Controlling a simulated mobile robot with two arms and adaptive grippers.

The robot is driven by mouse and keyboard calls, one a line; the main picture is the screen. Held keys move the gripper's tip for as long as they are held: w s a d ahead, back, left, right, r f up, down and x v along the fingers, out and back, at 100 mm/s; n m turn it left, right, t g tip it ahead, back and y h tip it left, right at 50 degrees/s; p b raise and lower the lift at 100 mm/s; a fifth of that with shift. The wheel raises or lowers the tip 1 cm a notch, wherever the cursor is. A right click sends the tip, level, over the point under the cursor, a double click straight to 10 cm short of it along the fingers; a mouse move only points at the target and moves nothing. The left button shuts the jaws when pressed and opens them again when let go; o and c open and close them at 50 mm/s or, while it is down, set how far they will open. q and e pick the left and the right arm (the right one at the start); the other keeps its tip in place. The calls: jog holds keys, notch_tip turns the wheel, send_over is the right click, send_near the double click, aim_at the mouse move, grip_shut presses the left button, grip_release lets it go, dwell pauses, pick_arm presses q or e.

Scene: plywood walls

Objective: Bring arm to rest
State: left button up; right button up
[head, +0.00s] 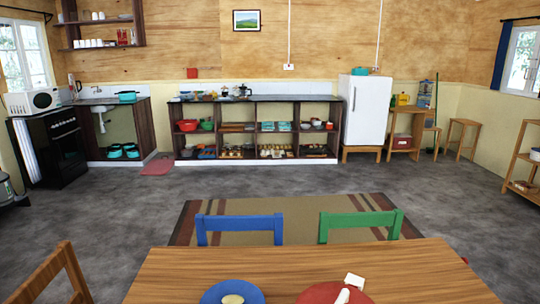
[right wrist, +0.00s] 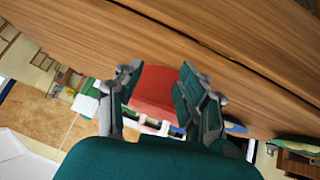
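My right gripper (right wrist: 160,78) shows in the right wrist view with its two dark green fingers apart. Neither gripper appears in the head view, and my left gripper is in no view.
A wooden table (head: 300,262) fills the near foreground. It bears a blue plate (head: 213,293) and a red plate (head: 312,296) with white items. Blue (head: 240,223) and green (head: 361,220) chairs stand at its far side. The grey floor beyond the striped rug (head: 300,206) is clear.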

jog(key=s+a+f+g+y, duration=0.2)
jog(key=s+f+g, duration=0.35)
jog(key=s, duration=0.55)
notch_tip(320, 180, down, 29)
jog(key=s+n, duration=0.1)
jog(key=s, duration=0.2)
jog(key=s+d+f+g, duration=0.2)
jog(key=s+d+f, duration=0.1)
jog(key=s+f, duration=1)
jog(key=shift+s+d+h, duration=0.15)
jog(key=shift+s+h, duration=0.15)
jog(key=shift+s, duration=0.6)
